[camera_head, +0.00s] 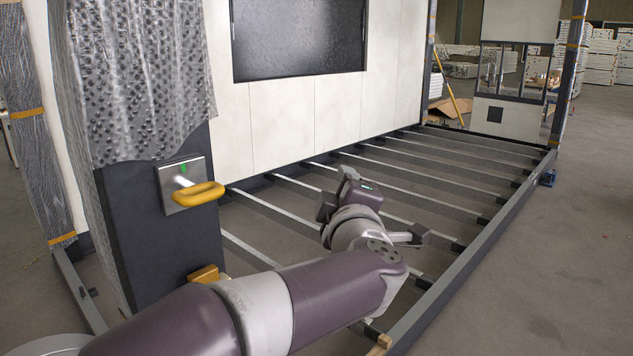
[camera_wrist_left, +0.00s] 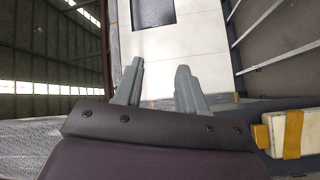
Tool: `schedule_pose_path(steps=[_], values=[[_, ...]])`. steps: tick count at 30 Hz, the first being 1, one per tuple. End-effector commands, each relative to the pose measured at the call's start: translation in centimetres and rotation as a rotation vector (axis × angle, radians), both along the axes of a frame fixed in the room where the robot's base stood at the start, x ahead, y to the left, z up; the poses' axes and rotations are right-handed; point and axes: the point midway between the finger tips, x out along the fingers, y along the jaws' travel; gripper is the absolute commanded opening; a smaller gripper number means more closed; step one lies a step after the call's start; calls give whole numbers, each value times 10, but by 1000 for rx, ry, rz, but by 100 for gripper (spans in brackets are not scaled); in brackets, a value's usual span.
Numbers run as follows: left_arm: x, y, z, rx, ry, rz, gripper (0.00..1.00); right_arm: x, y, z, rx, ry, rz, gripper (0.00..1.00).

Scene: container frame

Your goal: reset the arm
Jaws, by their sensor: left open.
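My left arm (camera_head: 335,290) reaches in from the bottom left of the head view and extends over the frame's floor beams. The left gripper's body (camera_head: 355,195) is at the far end of the arm, right of the yellow door handle and apart from it. In the left wrist view the left gripper (camera_wrist_left: 159,85) shows two grey fingers standing apart with nothing between them. The fingers are hard to make out in the head view. My right gripper is not in view.
A dark door panel (camera_head: 160,245) with a yellow handle (camera_head: 198,195) and bubble wrap (camera_head: 140,80) stands at the left. Metal floor beams (camera_head: 420,205) run across the open container frame. A white wall (camera_head: 300,115) with a dark window (camera_head: 298,35) stands behind. Bare floor lies right.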

Motion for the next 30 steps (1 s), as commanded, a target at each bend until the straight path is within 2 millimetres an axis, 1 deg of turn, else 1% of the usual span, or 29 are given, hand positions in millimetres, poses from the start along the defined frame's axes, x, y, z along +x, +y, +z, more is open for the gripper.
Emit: schedule_pose_path(steps=[1, 2, 3, 5, 6, 8, 9, 11, 12, 15, 17, 18, 20, 22, 30], values=[[5, -22, -36, 190, 77, -185, 40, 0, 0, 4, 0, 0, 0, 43], [2, -33, -66, 312, 144, -304, 40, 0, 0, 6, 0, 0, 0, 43], [-7, -38, -106, 450, 241, -436, 40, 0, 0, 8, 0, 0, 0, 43], [-28, -31, -164, 615, 398, -594, 40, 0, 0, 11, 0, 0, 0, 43], [-46, -19, -200, 708, 509, -683, 40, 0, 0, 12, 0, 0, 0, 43], [-78, 6, -248, 820, 679, -797, 40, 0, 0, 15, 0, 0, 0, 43], [-102, 27, -275, 882, 792, -863, 40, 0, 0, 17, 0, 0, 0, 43], [-138, 60, -306, 951, 954, -946, 40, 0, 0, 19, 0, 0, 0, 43], [-162, 81, -322, 982, 1054, -990, 40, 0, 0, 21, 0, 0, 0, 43], [-211, 128, -345, 1018, 1252, -1057, 40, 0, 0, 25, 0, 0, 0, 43], [-231, 151, -351, 1012, 1323, -1057, 40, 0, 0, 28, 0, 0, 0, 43], [-238, 163, -352, 982, 1354, -1036, 40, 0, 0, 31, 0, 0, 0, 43], [-237, 174, -350, 945, 1368, -997, 40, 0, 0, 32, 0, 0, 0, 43], [-236, 179, -350, 928, 1373, -980, 40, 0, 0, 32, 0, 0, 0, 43], [-235, 178, -350, 927, 1370, -978, 40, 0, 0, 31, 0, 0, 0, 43]])
